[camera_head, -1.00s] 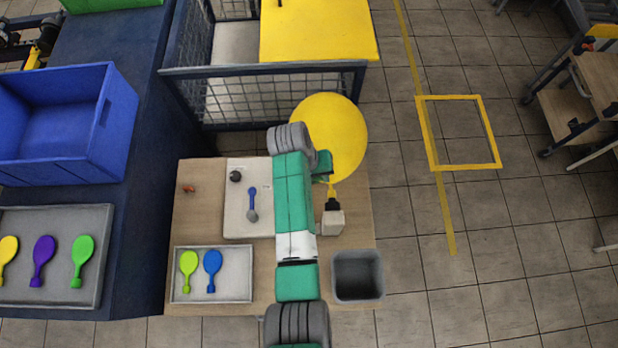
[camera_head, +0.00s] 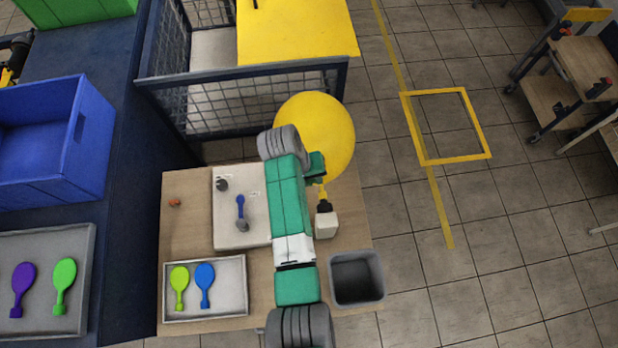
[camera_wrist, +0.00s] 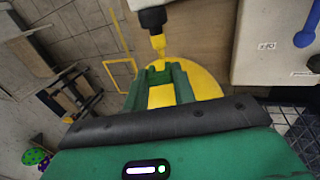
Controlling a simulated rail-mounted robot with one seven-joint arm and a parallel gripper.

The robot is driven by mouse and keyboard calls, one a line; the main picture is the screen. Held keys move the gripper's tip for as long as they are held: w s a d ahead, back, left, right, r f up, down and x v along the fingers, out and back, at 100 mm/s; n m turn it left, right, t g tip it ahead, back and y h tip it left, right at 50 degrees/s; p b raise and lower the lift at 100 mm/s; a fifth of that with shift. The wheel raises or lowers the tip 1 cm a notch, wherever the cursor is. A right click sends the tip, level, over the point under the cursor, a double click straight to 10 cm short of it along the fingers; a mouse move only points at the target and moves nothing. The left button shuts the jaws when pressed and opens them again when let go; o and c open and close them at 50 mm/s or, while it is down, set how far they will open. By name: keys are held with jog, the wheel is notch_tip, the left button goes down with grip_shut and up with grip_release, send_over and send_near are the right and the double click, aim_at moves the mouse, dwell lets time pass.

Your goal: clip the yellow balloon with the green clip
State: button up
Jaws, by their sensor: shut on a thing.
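The inflated yellow balloon (camera_head: 315,130) is at the far right of the wooden table. Its neck (camera_wrist: 158,44) sits on the black nozzle (camera_head: 324,206) of a white pump (camera_head: 326,226). My gripper (camera_wrist: 160,80) is at the balloon's neck, with its green fingers on both sides of yellow rubber. The wrist view shows a green piece between the fingertips, which looks like the green clip (camera_wrist: 158,74); it is hard to tell from the green fingers. I cannot tell whether the clip encloses the neck. In the head view, my arm partly hides the gripper.
A white board (camera_head: 228,232) holds a blue item (camera_head: 240,208) and a dark round knob. A grey tray (camera_head: 222,308) has a lime and a blue deflated balloon. A grey bin (camera_head: 357,278) stands at the front right. A mesh fence (camera_head: 235,102) stands behind the table.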

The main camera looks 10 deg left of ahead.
aim_at(321, 189)
jog(key=shift+w+b+x, duration=0.2)
jog(key=shift+b+x, duration=1.25)
jog(key=shift+b, duration=0.15)
jog(key=shift+w+b+x, duration=0.2)
jog(key=shift+b+x, duration=1.3)
jog(key=shift+b, duration=0.1)
jog(key=shift+a, duration=0.1)
jog(key=shift+r+p, duration=0.1)
jog(key=shift+p, duration=0.2)
jog(key=shift+f, duration=0.25)
jog(key=shift+b+x, duration=0.75)
jog(key=shift+x, duration=0.1)
jog(key=shift+f, duration=0.5)
jog(key=o, duration=0.9)
